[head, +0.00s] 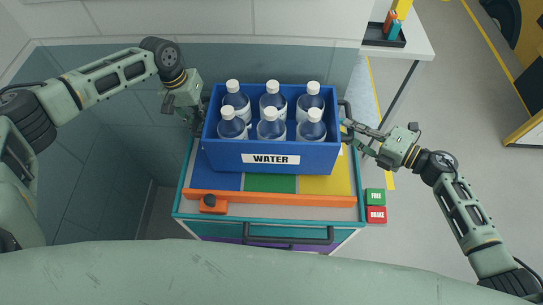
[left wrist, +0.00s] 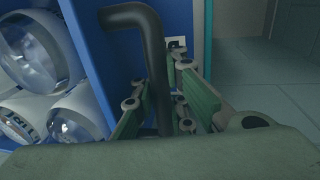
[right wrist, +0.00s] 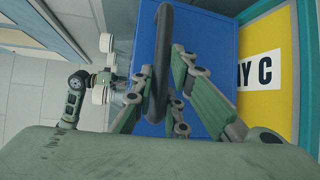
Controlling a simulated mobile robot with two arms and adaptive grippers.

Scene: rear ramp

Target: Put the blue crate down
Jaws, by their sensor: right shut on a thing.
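The blue crate (head: 225,157), labelled WATER and holding several capped bottles, is level over the back of the cart top (head: 352,205). Its base overlaps the blue, green and yellow bays; I cannot tell whether it touches them. My left gripper (head: 188,108) is at the crate's left side, its fingers closed around a black handle (left wrist: 152,60), also seen in the left wrist view. My right gripper (head: 352,130) is at the right side, shut on the other black handle (right wrist: 161,50). The crate's blue wall (right wrist: 200,45) shows behind it.
An orange bar (head: 270,198) with an orange block (head: 213,205) crosses the cart's front. Green FREE (head: 376,196) and red BRAKE (head: 376,215) buttons sit at its right corner. A wall stands close behind. A white table (head: 412,42) is at the back right.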

